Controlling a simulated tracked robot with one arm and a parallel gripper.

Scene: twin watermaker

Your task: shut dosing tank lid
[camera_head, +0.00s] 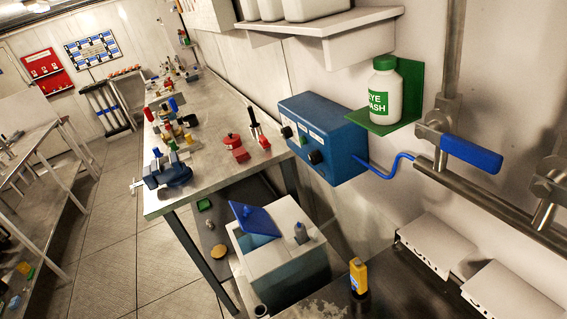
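The dosing tank (285,268) is a pale box low in the middle of the view, beside the end of the workbench. Its blue lid (258,219) is raised and tilted over the opening at the top left of the tank, so the lid stands open. A small grey fitting (301,232) sits on the tank top to the right of the lid. My gripper does not show in this view.
A workbench (215,165) with a blue vise (167,172) and tools stands behind and left of the tank. A blue wall box (322,138), eye-wash bottle (385,92) and pipe (500,203) are right. A yellow-topped item (357,272) stands near the front.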

